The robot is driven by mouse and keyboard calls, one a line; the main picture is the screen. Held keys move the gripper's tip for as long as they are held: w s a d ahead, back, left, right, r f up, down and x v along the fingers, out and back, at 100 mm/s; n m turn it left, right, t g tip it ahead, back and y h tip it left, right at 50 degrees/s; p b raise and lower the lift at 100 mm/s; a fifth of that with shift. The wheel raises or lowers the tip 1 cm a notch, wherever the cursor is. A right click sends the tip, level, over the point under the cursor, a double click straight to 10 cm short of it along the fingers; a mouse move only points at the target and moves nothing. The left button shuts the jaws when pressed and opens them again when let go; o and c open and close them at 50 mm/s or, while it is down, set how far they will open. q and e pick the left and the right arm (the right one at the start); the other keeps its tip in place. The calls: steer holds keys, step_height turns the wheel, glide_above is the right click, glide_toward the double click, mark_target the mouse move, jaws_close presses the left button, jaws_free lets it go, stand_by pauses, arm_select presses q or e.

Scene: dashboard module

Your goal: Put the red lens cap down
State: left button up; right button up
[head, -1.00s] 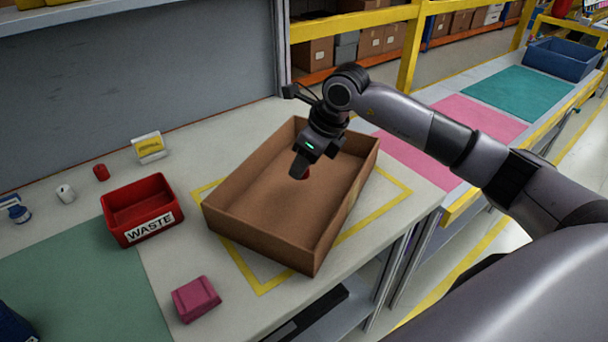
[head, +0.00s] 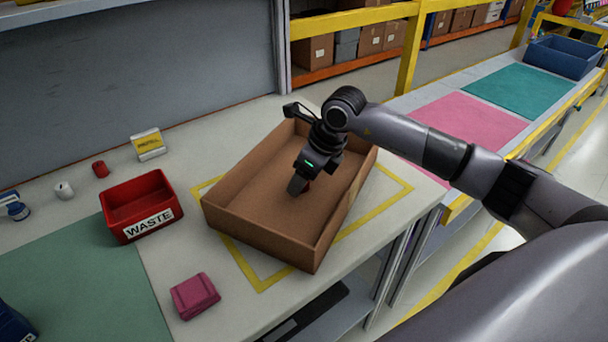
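My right gripper (head: 298,186) points down inside the brown cardboard box (head: 257,247), low over its floor. It looks shut on the red lens cap (head: 308,186). Only a small red edge of the cap shows beside the fingers, and the rest is hidden behind them. I cannot tell whether the cap touches the box floor. My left gripper is not in view.
A pink block (head: 195,295) lies in front.

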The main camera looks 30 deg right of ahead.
steer(key=shift+r, duration=0.1)
steer(key=shift+r+p, duration=0.3)
steer(key=shift+p, duration=0.05)
steer(key=shift+d+r, duration=0.1)
steer(key=shift+r, duration=0.25)
steer(key=v, duration=1.1)
steer(key=shift+b, duration=0.45)
steer(key=shift+s+r, duration=0.1)
steer(key=shift+s, duration=0.1)
